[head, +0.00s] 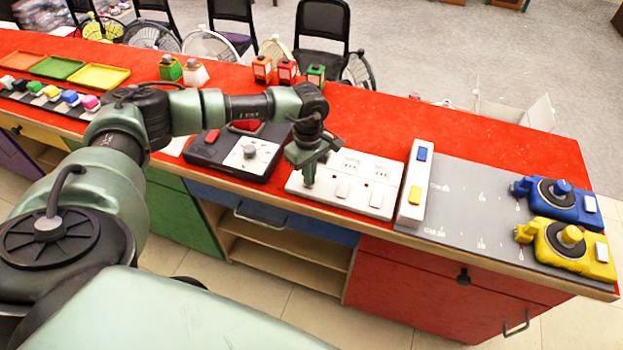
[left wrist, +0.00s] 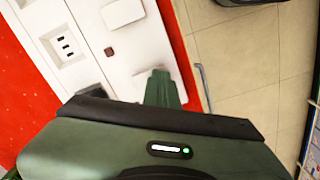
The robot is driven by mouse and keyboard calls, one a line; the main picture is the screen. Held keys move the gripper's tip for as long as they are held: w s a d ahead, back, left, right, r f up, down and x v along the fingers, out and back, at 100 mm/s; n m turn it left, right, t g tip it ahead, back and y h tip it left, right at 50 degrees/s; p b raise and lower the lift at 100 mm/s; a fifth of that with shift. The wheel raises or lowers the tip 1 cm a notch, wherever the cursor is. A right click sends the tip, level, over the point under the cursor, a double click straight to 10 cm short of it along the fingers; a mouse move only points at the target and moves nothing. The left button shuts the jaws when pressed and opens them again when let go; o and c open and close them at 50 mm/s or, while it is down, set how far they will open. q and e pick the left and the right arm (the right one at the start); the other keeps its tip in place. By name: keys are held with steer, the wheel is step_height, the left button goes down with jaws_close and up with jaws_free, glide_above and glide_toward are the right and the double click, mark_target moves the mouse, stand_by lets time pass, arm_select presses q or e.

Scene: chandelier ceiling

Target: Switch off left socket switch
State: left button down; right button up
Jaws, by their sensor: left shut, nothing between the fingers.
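The white socket panel (head: 330,194) lies on the red counter, with pale rocker switches along its near side. My left gripper (head: 308,180) points down over the panel's left part, its fingers shut and empty, hiding what is under it. In the left wrist view, the fingers (left wrist: 161,90) are together at a white switch (left wrist: 150,78), partly covering it; I cannot tell whether they touch it. Another white switch (left wrist: 122,12) lies further up, with a small dark red square (left wrist: 109,51) between them. Socket holes (left wrist: 65,46) show to the left. My right gripper is not in view.
A dark box (head: 222,155) with a white plate stands left of the panel. A raised white block (head: 414,185) with blue and yellow buttons stands to its right. Further right are blue (head: 560,200) and yellow (head: 570,247) devices on a grey board. Coloured boxes (head: 287,71) stand behind.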

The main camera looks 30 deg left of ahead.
arm_select(q)
steer(key=shift+s, duration=0.1)
steer(key=shift+a+r+p, duration=0.1)
steer(key=shift+r+p, duration=0.6)
steer(key=shift+r, duration=0.1)
steer(key=shift+r+p, duration=1.4)
steer(key=shift+r, duration=1.15)
